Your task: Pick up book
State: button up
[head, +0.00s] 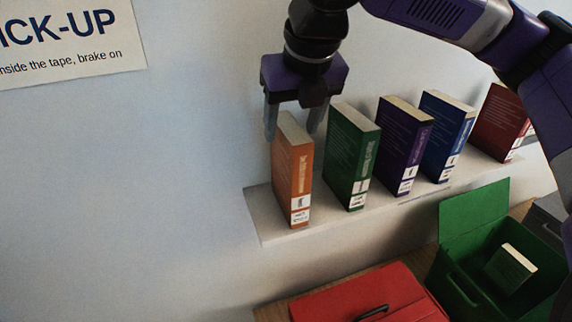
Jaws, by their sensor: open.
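Several books stand upright in a row on a pale wall shelf (262,222). They are an orange book (292,172) at the left end, a green book (351,160), a purple book (403,148), a blue book (446,137) and a red book (500,125). My gripper (292,132) points down over the orange book. Its two fingers are apart, one on each side of the orange book's top. I cannot tell whether they touch it. The right finger hangs between the orange and green books. My arm partly hides the red book.
Below the shelf are a red case (365,292) with a black handle and an open green bin (470,290). A green book (511,268) lies in the bin. A dark container (545,222) is at the right edge. A sign (75,40) hangs on the wall. The wall area left of the shelf is clear.

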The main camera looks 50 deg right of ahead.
jog(key=shift+x, duration=3.6)
jog(key=shift+d+f, duration=0.1)
jog(key=shift+f, duration=0.1)
grip_shut()
